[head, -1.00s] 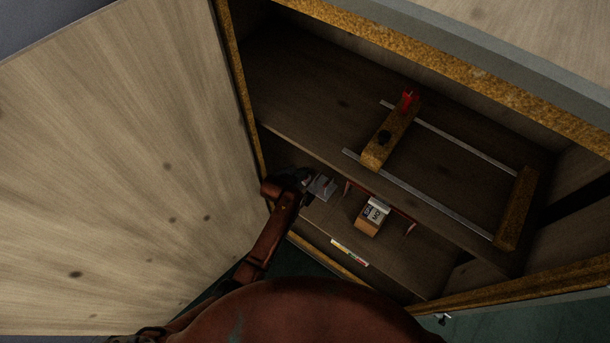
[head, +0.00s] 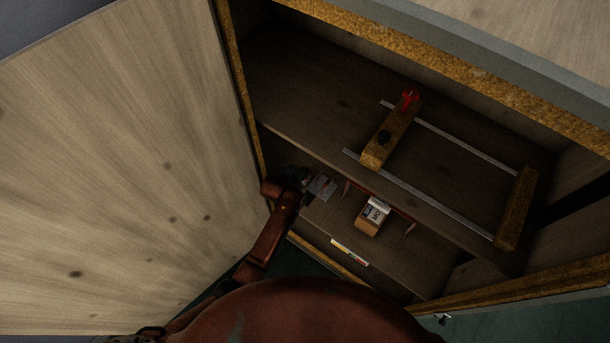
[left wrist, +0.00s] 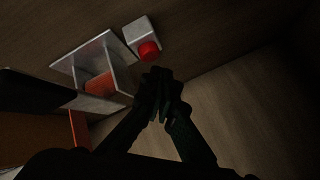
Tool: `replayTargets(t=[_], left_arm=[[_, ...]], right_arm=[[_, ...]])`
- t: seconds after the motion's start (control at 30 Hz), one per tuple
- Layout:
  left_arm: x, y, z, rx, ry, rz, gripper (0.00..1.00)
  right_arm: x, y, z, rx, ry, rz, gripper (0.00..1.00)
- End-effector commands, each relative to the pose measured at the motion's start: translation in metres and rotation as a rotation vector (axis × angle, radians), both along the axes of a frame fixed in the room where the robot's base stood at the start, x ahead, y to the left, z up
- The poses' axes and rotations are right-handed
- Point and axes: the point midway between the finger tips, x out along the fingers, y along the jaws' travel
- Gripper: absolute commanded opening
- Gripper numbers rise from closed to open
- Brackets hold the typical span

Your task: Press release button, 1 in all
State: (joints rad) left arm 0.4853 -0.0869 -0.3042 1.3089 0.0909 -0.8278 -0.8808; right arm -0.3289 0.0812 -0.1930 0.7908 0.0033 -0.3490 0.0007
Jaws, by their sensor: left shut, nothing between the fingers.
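The release button is most likely the round red button (left wrist: 148,50) on a small pale grey box (left wrist: 141,32), in the left wrist view. My left gripper (left wrist: 160,77) is shut and empty, its dark fingertips just below the red button in that picture; whether they touch it I cannot tell. In the head view my left gripper (head: 303,178) is inside the lower compartment, beside a clear or grey bracket (head: 323,187). The button cannot be made out in the head view. My right gripper is not in view.
The bracket, with a red-orange piece inside, also shows in the left wrist view (left wrist: 113,46). A small labelled box (head: 369,218) sits on the lower shelf, near a coloured strip (head: 350,252). A rail frame with wooden blocks (head: 391,138) lies above. An open door panel (head: 120,170) stands left.

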Motion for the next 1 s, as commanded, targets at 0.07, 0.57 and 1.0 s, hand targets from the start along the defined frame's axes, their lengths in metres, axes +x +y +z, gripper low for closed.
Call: replayTargets(t=[0.07, 0.57, 1.0], left_arm=[[0.0000, 0.0000, 0.0000, 0.000, 0.000, 0.000, 0.00], [-0.0003, 0.0005, -0.0066, 0.001, 0.001, 0.000, 0.00], [-0.0002, 0.0002, -0.0086, 0.000, 0.000, 0.000, 0.00]], right_arm=[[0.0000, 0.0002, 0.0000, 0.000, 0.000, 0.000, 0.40], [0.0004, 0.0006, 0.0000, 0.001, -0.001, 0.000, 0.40], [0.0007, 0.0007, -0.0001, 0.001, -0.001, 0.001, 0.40]])
